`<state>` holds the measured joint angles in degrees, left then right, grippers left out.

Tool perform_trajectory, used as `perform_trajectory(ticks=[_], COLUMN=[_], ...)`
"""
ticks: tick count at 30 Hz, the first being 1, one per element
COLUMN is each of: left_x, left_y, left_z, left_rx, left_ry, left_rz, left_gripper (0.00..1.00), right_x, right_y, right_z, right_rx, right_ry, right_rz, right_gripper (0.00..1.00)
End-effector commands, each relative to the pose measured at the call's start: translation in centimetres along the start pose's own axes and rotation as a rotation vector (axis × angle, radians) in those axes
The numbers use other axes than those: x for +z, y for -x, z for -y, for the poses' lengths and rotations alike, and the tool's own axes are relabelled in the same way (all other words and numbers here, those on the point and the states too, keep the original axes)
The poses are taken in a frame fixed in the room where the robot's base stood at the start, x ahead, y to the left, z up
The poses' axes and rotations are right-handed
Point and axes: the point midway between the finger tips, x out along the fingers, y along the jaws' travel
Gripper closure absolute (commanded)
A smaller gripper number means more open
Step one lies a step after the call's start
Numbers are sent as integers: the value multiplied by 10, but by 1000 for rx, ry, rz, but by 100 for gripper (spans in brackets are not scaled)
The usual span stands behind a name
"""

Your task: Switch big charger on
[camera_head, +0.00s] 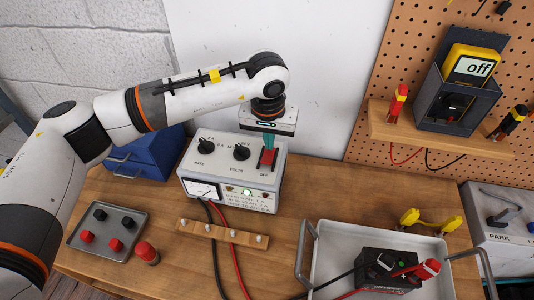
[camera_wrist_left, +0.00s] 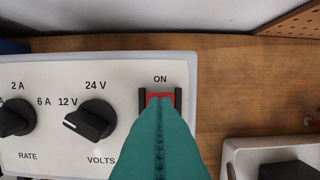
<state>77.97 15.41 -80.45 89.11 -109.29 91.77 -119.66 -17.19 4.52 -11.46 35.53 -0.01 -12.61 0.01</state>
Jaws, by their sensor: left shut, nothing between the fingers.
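The big charger (camera_head: 215,165) is a pale box on the wooden bench, with RATE and VOLTS knobs and a meter on its front. Its red rocker switch (camera_head: 267,159) is at the right of the top panel, between dark guards, with OFF marked at its near end. In the left wrist view, ON is printed above the switch (camera_wrist_left: 153,97).
A blue box (camera_head: 150,155) stands left of the charger. A terminal tray (camera_head: 80,245) and a wooden strip (camera_head: 220,231) lie in front. A metal tray (camera_head: 330,235) holds a black battery-like part at right.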

Motion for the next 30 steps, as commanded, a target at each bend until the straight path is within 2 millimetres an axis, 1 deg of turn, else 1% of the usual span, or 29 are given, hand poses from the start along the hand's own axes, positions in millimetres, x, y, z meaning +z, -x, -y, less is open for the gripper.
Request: perform_trajectory(ticks=[1, 21, 24, 30], left_x=[1, 9, 9, 9], left_y=[6, 58, 61, 62], left_z=[0, 0, 0, 0], left_rx=[0, 0, 0, 0], left_ry=[0, 0, 0, 0], left_rz=[1, 0, 0, 0], left_gripper=[100, 100, 100, 100], right_x=[0, 2, 2, 1], right_y=[2, 17, 17, 17], right_z=[0, 0, 0, 0], right_rx=[0, 0, 0, 0], right_ry=[0, 0, 0, 0], right_rz=[0, 0, 0, 0], right_gripper=[69, 69, 69, 69])
